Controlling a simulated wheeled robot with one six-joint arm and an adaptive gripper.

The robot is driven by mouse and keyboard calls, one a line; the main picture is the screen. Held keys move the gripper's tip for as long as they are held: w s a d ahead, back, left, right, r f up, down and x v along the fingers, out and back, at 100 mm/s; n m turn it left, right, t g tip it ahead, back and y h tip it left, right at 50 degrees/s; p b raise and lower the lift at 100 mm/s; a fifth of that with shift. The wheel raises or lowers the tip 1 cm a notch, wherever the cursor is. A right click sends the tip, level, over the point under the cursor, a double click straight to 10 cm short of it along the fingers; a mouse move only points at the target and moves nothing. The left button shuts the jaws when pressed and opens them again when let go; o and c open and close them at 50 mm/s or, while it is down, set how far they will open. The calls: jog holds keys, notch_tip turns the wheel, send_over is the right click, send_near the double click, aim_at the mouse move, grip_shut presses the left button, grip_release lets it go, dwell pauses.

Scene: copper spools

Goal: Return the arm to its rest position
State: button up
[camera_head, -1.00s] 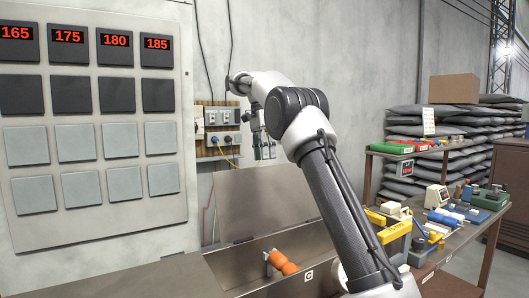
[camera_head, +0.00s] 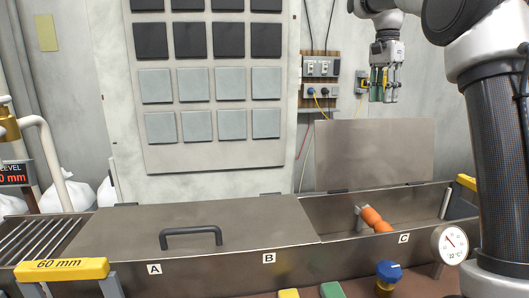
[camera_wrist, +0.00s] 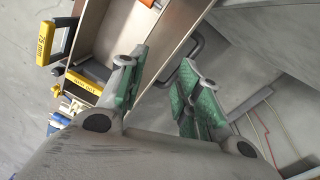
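My arm rises at the right of the head view. My gripper (camera_head: 383,92) hangs from it with its fingers pointing down, in front of the grey wall and above the raised lid of the trough. In the wrist view, my gripper's green-padded fingers (camera_wrist: 160,82) stand apart with nothing between them. No copper spool can be made out in the frames.
The steel trough (camera_head: 215,262) bears labels A, B and C. Its lid (camera_head: 375,155) over C stands raised; an orange-handled tool (camera_head: 375,220) lies inside. A black handle (camera_head: 190,238) tops the closed part. A dial gauge (camera_head: 450,245) sits at the right. A panel of grey tiles (camera_head: 205,90) covers the wall.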

jog(key=s+f+n+t, duration=0.35)
jog(key=s+n, duration=0.35)
jog(key=s, duration=1.3)
jog(key=s+f+n+t, duration=0.1)
jog(key=s+f+n, duration=0.4)
jog(key=s+f, duration=0.7)
jog(key=shift+s+d+f+n+t, duration=0.3)
jog(key=shift+s+d+n+t, duration=0.1)
jog(key=shift+s, duration=0.25)
